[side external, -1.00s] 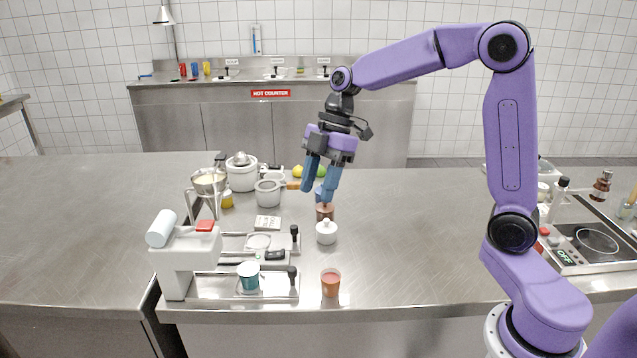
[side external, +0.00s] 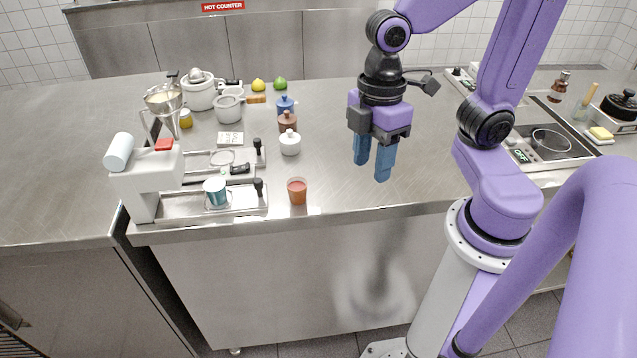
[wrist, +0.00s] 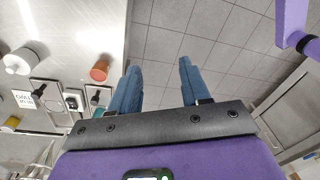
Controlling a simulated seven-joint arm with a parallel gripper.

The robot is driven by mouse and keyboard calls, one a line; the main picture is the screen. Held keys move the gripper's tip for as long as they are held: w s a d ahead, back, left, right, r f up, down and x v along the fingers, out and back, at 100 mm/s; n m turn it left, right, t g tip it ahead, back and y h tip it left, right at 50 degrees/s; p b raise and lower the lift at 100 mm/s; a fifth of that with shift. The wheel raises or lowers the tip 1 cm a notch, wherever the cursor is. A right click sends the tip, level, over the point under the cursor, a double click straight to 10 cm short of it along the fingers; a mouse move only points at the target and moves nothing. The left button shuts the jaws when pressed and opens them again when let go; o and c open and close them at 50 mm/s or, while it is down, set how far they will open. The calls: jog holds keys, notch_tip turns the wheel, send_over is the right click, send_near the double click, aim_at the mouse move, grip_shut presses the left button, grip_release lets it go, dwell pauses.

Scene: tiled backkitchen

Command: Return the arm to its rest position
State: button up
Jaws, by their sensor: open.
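My gripper (side external: 373,168) is at the front of the steel counter (side external: 330,190), to the right of the small pots in the side external view. Its two blue fingers point down, stand apart and hold nothing. In the wrist view my gripper (wrist: 158,85) shows both fingers, with a gap between them and the tiled floor beyond. The arm is folded back close to its base, with the elbow bent.
A red cup (side external: 297,191) stands near the counter's front edge. White (side external: 290,143), brown (side external: 287,122) and blue (side external: 285,106) pots stand behind it. A white press machine (side external: 150,180) with a teal cup (side external: 215,192) is left; a hob (side external: 550,142) is right.

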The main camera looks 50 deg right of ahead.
jog(key=shift+m+t, duration=0.3)
jog(key=shift+m, duration=0.3)
jog(key=s+d, duration=0.1)
jog(key=s+f, duration=0.1)
jog(key=s, duration=0.1)
jog(key=s+d, duration=0.1)
jog(key=s, duration=0.1)
jog(key=shift+d+f, duration=0.3)
jog(key=shift+f, duration=0.05)
